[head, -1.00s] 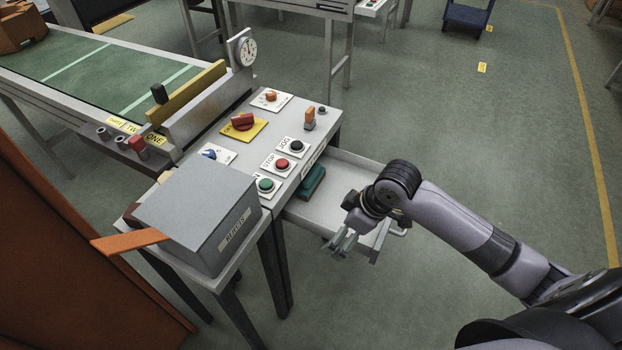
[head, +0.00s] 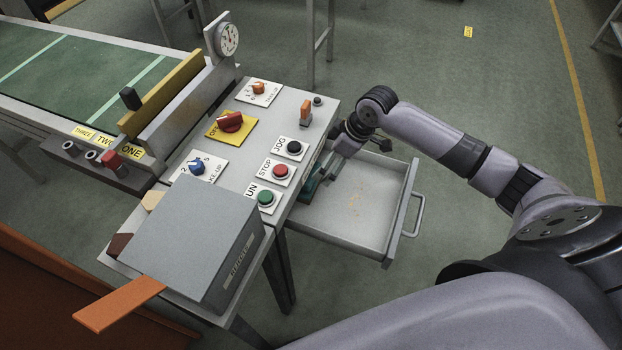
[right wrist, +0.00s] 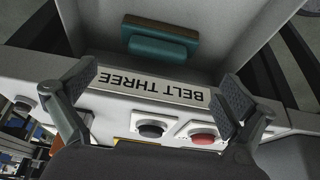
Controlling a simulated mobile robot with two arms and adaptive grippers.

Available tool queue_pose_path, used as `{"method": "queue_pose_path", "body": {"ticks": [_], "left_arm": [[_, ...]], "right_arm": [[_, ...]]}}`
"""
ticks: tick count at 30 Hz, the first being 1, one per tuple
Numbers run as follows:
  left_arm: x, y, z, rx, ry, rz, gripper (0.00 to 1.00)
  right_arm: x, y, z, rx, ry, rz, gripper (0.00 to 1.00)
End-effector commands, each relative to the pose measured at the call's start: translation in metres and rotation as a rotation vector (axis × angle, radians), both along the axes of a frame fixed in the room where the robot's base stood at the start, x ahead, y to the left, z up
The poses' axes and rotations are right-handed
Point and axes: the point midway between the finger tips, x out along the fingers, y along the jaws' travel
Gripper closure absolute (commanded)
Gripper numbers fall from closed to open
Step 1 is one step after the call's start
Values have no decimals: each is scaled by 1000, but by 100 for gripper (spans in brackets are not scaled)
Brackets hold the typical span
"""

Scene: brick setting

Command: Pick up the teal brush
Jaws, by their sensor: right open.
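The teal brush (head: 309,190) lies in the open drawer (head: 352,212), close to the drawer's end by the control panel. In the head view my right gripper (head: 324,171) is over that end of the drawer and partly hides the brush. In the right wrist view the brush (right wrist: 160,47) shows a teal body with a brown strip along one edge. There the right gripper (right wrist: 160,86) is open and empty, its fingers spread wide. The brush is beyond the fingertips, centred between them and not touched. My left gripper is out of view.
The control panel (head: 247,146) with knobs and buttons stands beside the drawer, its BELT THREE label (right wrist: 150,86) on the front edge. A grey REJECTS box (head: 205,235) stands front left. The drawer's outer part is empty. A conveyor (head: 60,85) runs at left.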

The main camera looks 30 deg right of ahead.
Motion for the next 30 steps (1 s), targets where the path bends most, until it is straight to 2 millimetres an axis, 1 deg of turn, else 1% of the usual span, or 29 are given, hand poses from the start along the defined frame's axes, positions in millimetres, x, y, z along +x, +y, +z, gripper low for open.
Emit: {"method": "queue_pose_path", "body": {"ticks": [1, 2, 4, 9, 12, 16, 18, 21, 25, 30], "left_arm": [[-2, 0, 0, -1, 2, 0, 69], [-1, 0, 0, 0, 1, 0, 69], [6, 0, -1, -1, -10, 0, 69], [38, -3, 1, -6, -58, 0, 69], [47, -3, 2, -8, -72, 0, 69], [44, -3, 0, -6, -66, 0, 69], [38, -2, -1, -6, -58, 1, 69], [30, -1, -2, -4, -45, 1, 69], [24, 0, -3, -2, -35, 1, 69], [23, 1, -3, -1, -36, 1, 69]], "right_arm": [[2, 4, -10, 2, 3, 1, 0], [4, 5, -14, 1, 2, -1, 0], [7, 7, -23, 2, 0, -1, 0], [10, 10, -34, 0, 0, 1, 0], [13, 12, -42, 1, 1, -1, 0], [19, 18, -62, 1, 2, 0, 0], [22, 21, -72, 1, 2, -1, 0], [25, 23, -82, 1, 1, 0, 0], [27, 24, -87, -1, -1, 0, 0], [27, 24, -87, -1, -1, 1, 0]]}}
